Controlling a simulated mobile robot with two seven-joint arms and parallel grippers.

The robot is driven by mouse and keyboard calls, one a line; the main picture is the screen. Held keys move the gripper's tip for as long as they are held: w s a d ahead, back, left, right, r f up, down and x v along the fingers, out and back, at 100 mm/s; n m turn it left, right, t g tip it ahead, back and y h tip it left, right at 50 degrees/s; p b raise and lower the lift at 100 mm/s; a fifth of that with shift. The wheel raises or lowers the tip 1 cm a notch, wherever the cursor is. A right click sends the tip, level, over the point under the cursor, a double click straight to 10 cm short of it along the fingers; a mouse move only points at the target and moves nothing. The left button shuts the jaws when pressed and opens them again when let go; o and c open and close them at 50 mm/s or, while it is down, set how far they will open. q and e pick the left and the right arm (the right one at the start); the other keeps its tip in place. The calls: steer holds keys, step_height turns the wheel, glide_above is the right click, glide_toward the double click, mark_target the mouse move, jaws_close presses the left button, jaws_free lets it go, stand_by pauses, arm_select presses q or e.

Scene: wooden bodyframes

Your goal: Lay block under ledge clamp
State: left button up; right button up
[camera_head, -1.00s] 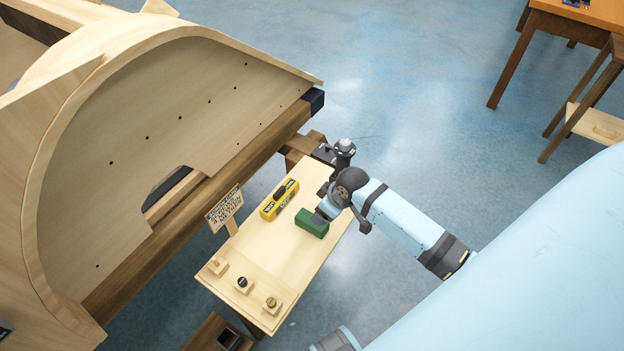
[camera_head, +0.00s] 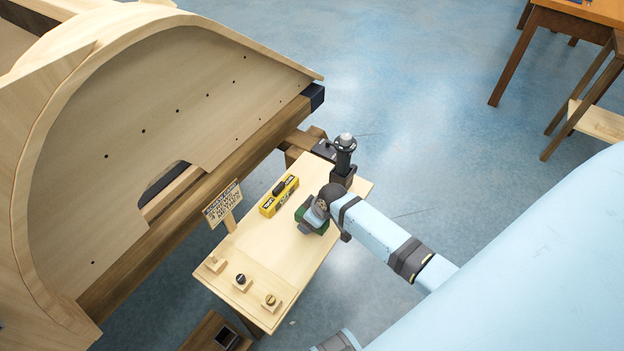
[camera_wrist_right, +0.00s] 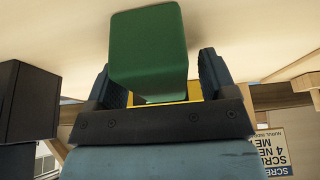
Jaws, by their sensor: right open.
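The green block (camera_head: 300,213) lies on the light wooden bench, partly hidden under my right gripper (camera_head: 313,221). In the right wrist view the green block (camera_wrist_right: 148,45) sits between the two dark fingers of my right gripper (camera_wrist_right: 160,82). The fingers are apart, with a gap visible on the block's right side; contact on the left is hard to tell. The dark clamp (camera_head: 344,155) stands at the bench's far end, with an upright post and a grey top. The space under it is hidden from the head view. My left gripper is not in view.
A yellow tool (camera_head: 279,196) lies beside the block. Several small wooden pieces with knobs (camera_head: 242,282) sit along the near edge, and a sign (camera_head: 223,204) stands at the left edge. A large curved wooden frame (camera_head: 150,130) rises on the left. The bench's middle (camera_head: 262,245) is clear.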

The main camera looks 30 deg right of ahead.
stand_by(0.4)
steer(key=shift+f, duration=0.2)
steer(key=c, duration=1.1)
steer(key=shift+c, duration=0.2)
